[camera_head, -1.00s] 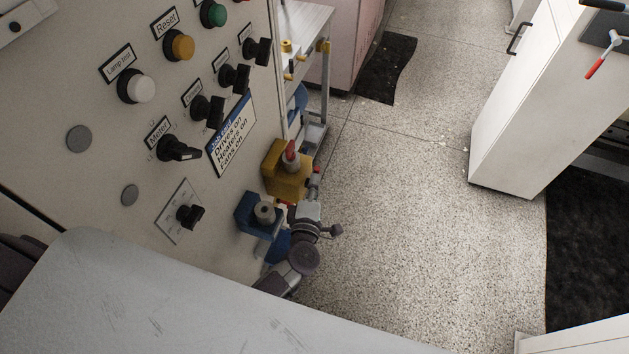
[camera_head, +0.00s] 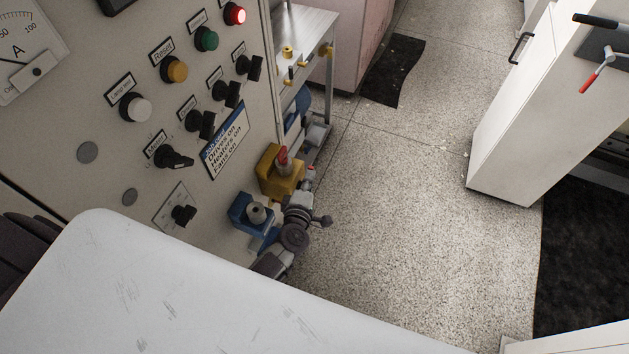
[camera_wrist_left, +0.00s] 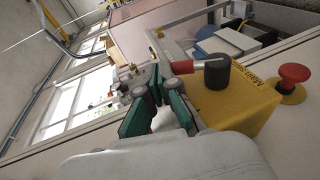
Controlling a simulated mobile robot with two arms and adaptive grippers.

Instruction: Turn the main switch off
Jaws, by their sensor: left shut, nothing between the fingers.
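In the left wrist view the main switch is a yellow box (camera_wrist_left: 235,108) lettered "MAIN", with a dark round knob (camera_wrist_left: 216,71) on it. A short red and silver piece shows just left of the knob. My left gripper (camera_wrist_left: 157,88), with green-sided fingers, is shut and empty, left of the knob and close to the box. I cannot tell if it touches. In the head view a yellow box (camera_head: 272,183) with a red-topped part sits at the cabinet's right edge. My left gripper (camera_head: 303,192) is small and partly hidden beside it. My right gripper is not seen.
A red mushroom button (camera_wrist_left: 294,74) sits right of the yellow box. The cabinet panel (camera_head: 70,125) carries several knobs and buttons and a lit red lamp (camera_head: 235,15). Speckled floor (camera_head: 400,230) is open to the right.

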